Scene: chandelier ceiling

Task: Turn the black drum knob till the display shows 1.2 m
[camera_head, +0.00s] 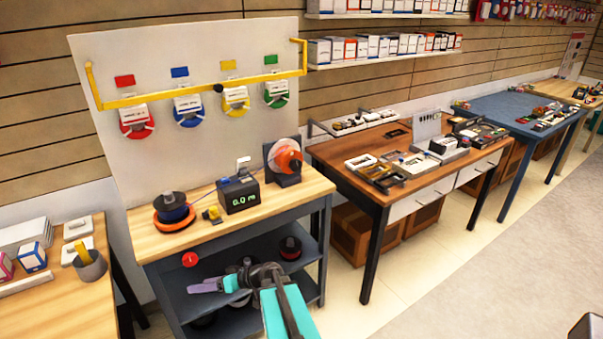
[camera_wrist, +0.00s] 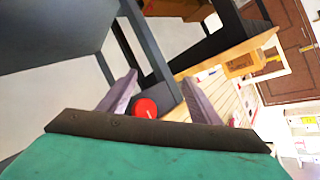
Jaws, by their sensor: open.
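The display box (camera_head: 240,195) stands on the wooden workbench and reads 0.0 m in green. A dark drum (camera_head: 172,203) with an orange ring at its base stands to its left; it looks like the black drum knob, but I cannot tell for sure. My gripper (camera_head: 195,287) is below the bench top, in front of the lower shelves, apart from both. In the wrist view my gripper's two purple fingers (camera_wrist: 160,78) are spread with nothing held between them. A red round thing (camera_wrist: 145,107) shows beyond them; a red ball (camera_head: 190,259) also shows at the bench front.
An orange reel (camera_head: 287,155) stands at the bench's right end, and a small yellow item (camera_head: 212,214) beside the display box. A brown table (camera_head: 405,185) stands to the right.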

